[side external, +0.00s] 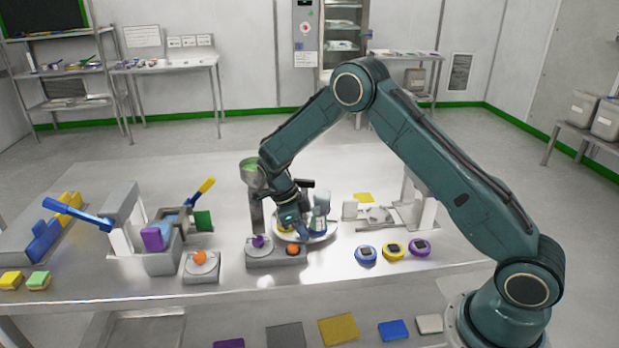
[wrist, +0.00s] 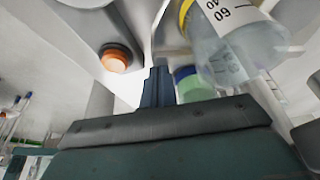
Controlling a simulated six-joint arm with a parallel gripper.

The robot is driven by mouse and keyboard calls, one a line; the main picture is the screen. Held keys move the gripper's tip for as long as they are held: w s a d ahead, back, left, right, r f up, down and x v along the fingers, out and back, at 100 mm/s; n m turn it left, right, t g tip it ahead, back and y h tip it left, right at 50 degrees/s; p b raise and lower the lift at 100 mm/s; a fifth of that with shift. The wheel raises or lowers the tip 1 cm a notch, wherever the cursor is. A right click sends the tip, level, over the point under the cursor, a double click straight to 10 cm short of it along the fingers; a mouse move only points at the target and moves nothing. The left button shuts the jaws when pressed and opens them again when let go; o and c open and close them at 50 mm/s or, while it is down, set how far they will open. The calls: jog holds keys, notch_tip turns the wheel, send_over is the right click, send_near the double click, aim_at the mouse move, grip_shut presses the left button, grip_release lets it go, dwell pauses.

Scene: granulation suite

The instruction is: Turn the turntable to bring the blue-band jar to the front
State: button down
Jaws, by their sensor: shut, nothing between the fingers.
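The turntable (side external: 327,237) is a pale round plate near the middle of the bench, partly hidden behind my wrist. A clear jar (side external: 321,204) stands on its right side; a yellow-topped item (side external: 287,219) shows at its left. My gripper (side external: 301,231) is low at the turntable, shut and empty. In the wrist view, my shut fingers (wrist: 158,84) are close to a clear yellow-band jar (wrist: 238,48) with a numbered label. A smaller-looking jar with a blue band and green contents (wrist: 189,82) shows just right of the fingers. I cannot tell whether the fingers touch anything.
A purple knob (side external: 258,241) and an orange knob (side external: 293,249) sit on a grey block in front. Blue (side external: 366,254), yellow (side external: 393,252) and purple (side external: 419,247) round devices lie to the right. A grey post with a green-filled cup (side external: 254,172) stands behind left.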

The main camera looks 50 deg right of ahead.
jog(key=shift+w+a, duration=0.1)
jog(key=shift+w, duration=0.05)
dwell(0.7)
jog(key=shift+s+d, duration=0.4)
jog(key=shift+s, duration=0.45)
jog(key=shift+s+d, duration=0.4)
jog(key=shift+s, duration=0.4)
jog(key=shift+s+r, duration=0.15)
jog(key=shift+r, duration=0.05)
jog(key=v, duration=0.9)
jog(key=shift+w+d+r, duration=0.25)
jog(key=shift+w+r, duration=0.05)
jog(key=shift+w, duration=0.05)
jog(key=shift+f, duration=0.1)
